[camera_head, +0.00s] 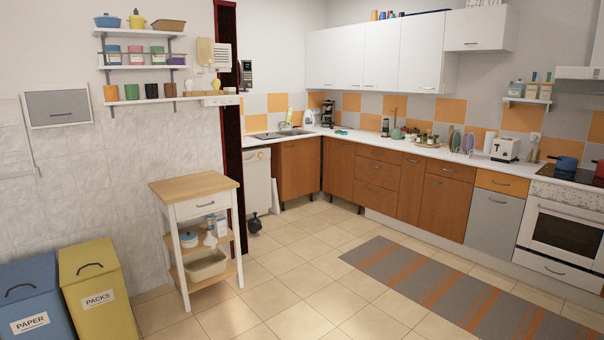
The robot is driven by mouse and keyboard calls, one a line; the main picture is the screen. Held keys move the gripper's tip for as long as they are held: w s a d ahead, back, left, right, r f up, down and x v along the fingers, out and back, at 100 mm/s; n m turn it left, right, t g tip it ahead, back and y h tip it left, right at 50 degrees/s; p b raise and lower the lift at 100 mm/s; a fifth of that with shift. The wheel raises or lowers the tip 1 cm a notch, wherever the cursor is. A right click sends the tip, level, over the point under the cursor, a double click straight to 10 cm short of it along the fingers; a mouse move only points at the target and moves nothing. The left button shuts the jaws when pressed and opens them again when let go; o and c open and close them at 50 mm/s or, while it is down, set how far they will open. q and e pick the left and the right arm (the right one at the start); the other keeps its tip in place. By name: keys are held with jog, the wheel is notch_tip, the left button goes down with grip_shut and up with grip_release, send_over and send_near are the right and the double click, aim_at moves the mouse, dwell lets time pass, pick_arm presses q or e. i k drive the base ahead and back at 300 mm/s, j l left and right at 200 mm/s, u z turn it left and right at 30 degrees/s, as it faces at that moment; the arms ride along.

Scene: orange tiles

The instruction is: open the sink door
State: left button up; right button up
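The metal sink (280,133) is set into the white counter in the far left corner of the kitchen. The brown cabinet door (298,168) below the sink looks shut. Its handle is too small to make out clearly. Neither of my grippers is in this view.
A wooden-topped trolley (195,186) stands at the left, short of the sink. Blue (30,300) and yellow (97,287) bins stand at lower left. A striped rug (440,285) lies at right. The tiled floor (300,260) between trolley and rug is clear.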

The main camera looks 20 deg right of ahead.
aim_at(299, 157)
jog(key=i+l+z, duration=0.35)
jog(key=i, duration=0.8)
jog(key=i+l+z, duration=0.1)
jog(key=i+z, duration=0.25)
jog(key=i, duration=2.05)
jog(key=i+u, duration=0.15)
jog(key=i, duration=1.15)
jog(key=i+u, duration=0.15)
jog(key=i, duration=0.4)
jog(key=i+u, duration=0.15)
jog(key=i, duration=0.4)
jog(key=i+l+u, duration=0.15)
jog(key=i, duration=0.4)
jog(key=i+l+u, duration=0.15)
jog(key=i, duration=0.4)
jog(key=i+u, duration=0.3)
jog(key=i, duration=0.2)
jog(key=i+l+u, duration=0.15)
jog(key=i+u, duration=0.15)
jog(key=i, duration=0.2)
